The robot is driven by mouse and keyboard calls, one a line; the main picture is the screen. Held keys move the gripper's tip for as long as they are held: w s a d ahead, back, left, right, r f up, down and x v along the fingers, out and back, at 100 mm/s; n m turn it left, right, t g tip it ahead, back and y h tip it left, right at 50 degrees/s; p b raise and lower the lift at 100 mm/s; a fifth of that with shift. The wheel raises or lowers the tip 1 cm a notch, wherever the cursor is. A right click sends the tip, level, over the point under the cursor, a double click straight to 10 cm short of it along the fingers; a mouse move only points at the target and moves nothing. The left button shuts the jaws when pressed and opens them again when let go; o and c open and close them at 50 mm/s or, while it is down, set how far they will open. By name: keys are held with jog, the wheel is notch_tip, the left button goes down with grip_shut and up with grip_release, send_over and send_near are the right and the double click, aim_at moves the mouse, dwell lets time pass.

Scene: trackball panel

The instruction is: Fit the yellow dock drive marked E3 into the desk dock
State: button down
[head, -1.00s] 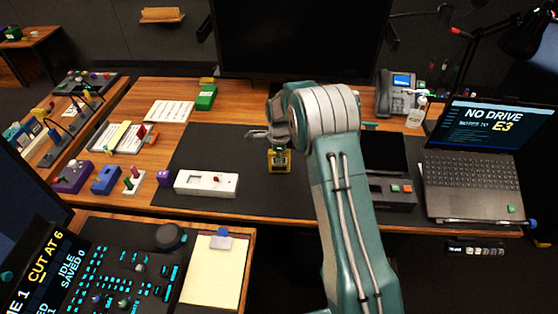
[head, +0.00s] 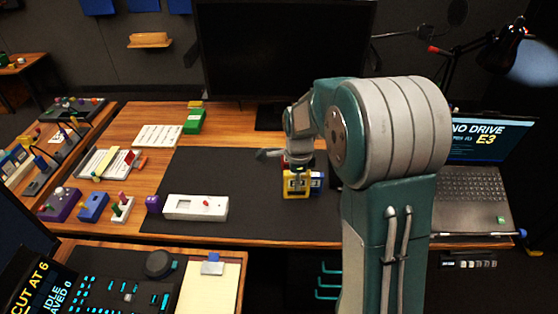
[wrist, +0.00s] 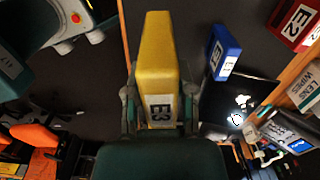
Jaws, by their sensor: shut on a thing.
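The yellow drive (wrist: 157,60) is between the two fingers of my gripper (wrist: 160,108) in the wrist view, with its E3 label facing the camera. My gripper is shut on it. In the head view the yellow drive (head: 297,185) hangs under my gripper (head: 298,164), over the dark desk mat; its height above the mat is hard to tell.
A blue drive (wrist: 224,53) stands near the yellow one, and also shows right of it in the head view (head: 317,181). A red drive marked E2 (wrist: 295,22) is further off. A white device (head: 195,207) lies on the mat's left; the mat's middle (head: 225,165) is clear.

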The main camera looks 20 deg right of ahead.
jog(key=shift+w+a+f+n, duration=0.1)
jog(key=shift+a+f+n, duration=0.1)
jog(key=shift+f+n, duration=0.6)
jog(key=w+a+f+n, duration=0.1)
jog(key=f+n, duration=0.1)
jog(key=n, duration=0.3)
jog(key=a+f+n, duration=0.1)
jog(key=f+n, duration=0.2)
jog(key=n, duration=0.3)
jog(key=w+a+f+n, duration=0.1)
jog(key=a+f+n, duration=0.1)
jog(key=n, duration=0.3)
jog(key=shift+w+f+n, duration=0.3)
jog(key=shift+w+f, duration=0.05)
jog(key=shift+f, duration=0.35)
jog(key=shift+w+a+f+n, duration=0.15)
jog(key=shift+f+n, duration=0.15)
jog(key=shift+n, duration=0.3)
jog(key=shift+s+a+f+n, duration=0.1)
jog(key=shift+f+n, duration=0.2)
jog(key=shift+n, duration=0.3)
